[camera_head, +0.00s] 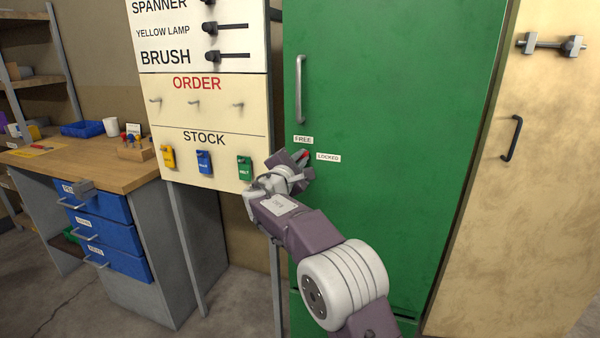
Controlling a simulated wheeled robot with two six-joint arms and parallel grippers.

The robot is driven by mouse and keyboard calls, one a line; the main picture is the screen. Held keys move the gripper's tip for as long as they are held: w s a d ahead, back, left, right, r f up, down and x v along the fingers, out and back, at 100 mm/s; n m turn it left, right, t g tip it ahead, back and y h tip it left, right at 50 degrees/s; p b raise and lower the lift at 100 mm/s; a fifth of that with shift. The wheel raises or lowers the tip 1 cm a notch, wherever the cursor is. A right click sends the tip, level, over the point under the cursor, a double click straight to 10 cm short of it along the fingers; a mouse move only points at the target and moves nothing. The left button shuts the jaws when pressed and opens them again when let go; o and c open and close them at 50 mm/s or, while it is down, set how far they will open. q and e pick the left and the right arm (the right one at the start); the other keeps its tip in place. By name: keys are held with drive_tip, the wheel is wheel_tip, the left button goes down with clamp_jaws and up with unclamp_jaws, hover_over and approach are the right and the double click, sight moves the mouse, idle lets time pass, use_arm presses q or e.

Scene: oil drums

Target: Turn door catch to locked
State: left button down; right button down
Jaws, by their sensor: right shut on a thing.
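The door catch (304,155) is on the green door (400,110), low on its left side; only a small red part of it shows. A FREE label (303,139) sits just above the catch and a LOCKED label (328,157) to its right. My right gripper (301,157) is at the catch, shut on it, and hides most of it. How far the catch is turned cannot be told clearly. My left gripper is not in view.
A grey door handle (300,88) stands out above the catch. A board (200,100) with hooks and several coloured tags is close on the left. A workbench (90,163) with blue drawers stands further left. A tan door (540,150) is at the right.

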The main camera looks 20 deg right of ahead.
drive_tip(key=shift+f+m+b, duration=0.15)
drive_tip(key=shift+m+b, duration=1.35)
drive_tip(key=shift+m, duration=0.3)
drive_tip(key=shift+f+m+b, duration=0.15)
drive_tip(key=shift+m+b, duration=1.35)
drive_tip(key=shift+m, duration=0.3)
drive_tip(key=c, duration=1.5)
unclamp_jaws()
drive_tip(key=shift+s, duration=0.1)
